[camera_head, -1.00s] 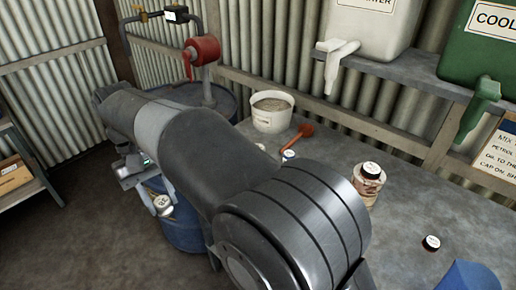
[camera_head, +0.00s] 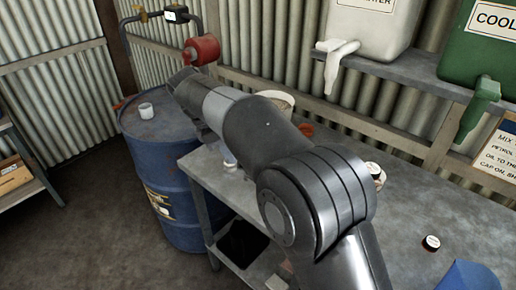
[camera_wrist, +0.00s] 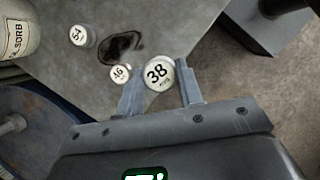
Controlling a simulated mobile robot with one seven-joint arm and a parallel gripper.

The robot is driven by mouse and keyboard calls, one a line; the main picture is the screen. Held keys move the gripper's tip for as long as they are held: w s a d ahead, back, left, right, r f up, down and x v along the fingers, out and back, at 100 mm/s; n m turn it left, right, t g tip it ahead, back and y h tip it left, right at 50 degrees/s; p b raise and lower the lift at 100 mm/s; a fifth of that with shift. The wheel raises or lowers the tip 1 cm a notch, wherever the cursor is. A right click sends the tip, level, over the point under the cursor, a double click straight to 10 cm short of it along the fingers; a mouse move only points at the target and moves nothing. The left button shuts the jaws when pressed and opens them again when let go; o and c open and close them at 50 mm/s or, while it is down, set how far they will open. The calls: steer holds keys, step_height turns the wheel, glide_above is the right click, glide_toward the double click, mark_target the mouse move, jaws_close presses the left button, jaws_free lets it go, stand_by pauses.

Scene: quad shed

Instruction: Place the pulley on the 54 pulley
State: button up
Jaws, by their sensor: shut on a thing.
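In the wrist view my gripper (camera_wrist: 160,68) is shut on a round, pale piece marked 38 (camera_wrist: 158,74), held between its two fingers. A pale round piece marked 54 (camera_wrist: 82,36) stands on the grey table, up and left of the held piece. A smaller-looking piece marked 46 (camera_wrist: 120,73) shows just left of the left finger; I cannot tell whether they touch. The held piece looks larger, so nearer the camera. In the head view my arm hides most of the gripper and these pieces.
A white tub (camera_wrist: 16,28) stands at the wrist view's left, and a dark stain (camera_wrist: 121,46) marks the table (camera_head: 400,215).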

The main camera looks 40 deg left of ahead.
steer(key=w+d+n+t+y, duration=0.1)
steer(key=w+d+n+y, duration=0.1)
steer(key=w+n, duration=0.65)
steer(key=w+d+n+y, duration=0.2)
steer(key=w+d+n, duration=0.1)
steer(key=w, duration=1.1)
steer(key=s+a+f, duration=0.1)
steer(key=a+f, duration=0.1)
steer(key=a, duration=0.1)
steer(key=s+a+f, duration=0.1)
steer(key=a+f, duration=0.1)
steer(key=a, duration=0.2)
steer(key=s+a+f, duration=0.2)
steer(key=a, duration=0.1)
steer(key=shift+a+f, duration=0.15)
steer(key=shift+a, duration=0.25)
steer(key=shift+a+f, duration=0.1)
steer(key=shift+f, duration=1.95)
steer(key=shift+f, duration=0.15)
steer(key=o, duration=1)
